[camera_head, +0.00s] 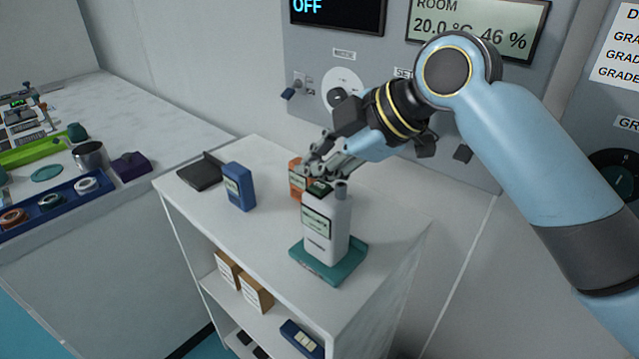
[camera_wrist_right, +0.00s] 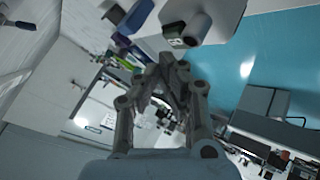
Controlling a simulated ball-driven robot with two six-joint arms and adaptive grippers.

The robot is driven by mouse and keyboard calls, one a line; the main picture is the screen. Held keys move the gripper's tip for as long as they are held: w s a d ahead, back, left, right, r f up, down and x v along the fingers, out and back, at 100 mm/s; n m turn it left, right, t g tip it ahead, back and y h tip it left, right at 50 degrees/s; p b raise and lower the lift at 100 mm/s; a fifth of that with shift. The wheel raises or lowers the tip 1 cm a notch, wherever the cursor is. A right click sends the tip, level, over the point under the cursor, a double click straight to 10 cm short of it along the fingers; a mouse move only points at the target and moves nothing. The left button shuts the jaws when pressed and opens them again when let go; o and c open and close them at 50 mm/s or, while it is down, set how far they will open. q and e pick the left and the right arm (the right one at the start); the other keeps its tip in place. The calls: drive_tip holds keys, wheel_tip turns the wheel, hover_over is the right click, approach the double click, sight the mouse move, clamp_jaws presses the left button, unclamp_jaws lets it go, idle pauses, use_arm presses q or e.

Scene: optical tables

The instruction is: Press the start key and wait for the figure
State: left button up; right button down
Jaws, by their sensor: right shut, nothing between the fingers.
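A white handheld instrument (camera_head: 327,238) stands upright in a teal base (camera_head: 318,268) on top of a white shelf unit. It has a small dark display at its top and a green-edged label on its front. Which part is the start key cannot be told. My right gripper (camera_head: 314,168) is shut and empty, its fingertips just above and behind the instrument's top; whether they touch it cannot be told. In the right wrist view, the closed fingers (camera_wrist_right: 170,68) point toward a white body (camera_wrist_right: 222,14), apparently the instrument, at the top. My left gripper is not in view.
A blue box (camera_head: 239,187) and a dark flat case (camera_head: 201,172) are on the shelf top (camera_head: 256,232). An orange item (camera_head: 297,178) is partly hidden behind the gripper. A wall panel (camera_head: 301,52) with a display reading OFF is behind. The shelf's front left top is clear.

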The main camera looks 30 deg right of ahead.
sight(317, 188)
drive_tip(key=shift+f, duration=0.1)
drive_tip(key=shift+f, duration=0.35)
drive_tip(key=shift+f, duration=0.4)
idle(0.7)
idle(0.4)
drive_tip(key=shift+r+p, duration=0.7)
drive_tip(key=shift+r, duration=0.15)
wheel_tip(317, 188, up, 5)
drive_tip(key=p, duration=0.5)
drive_tip(key=shift+r, duration=0.1)
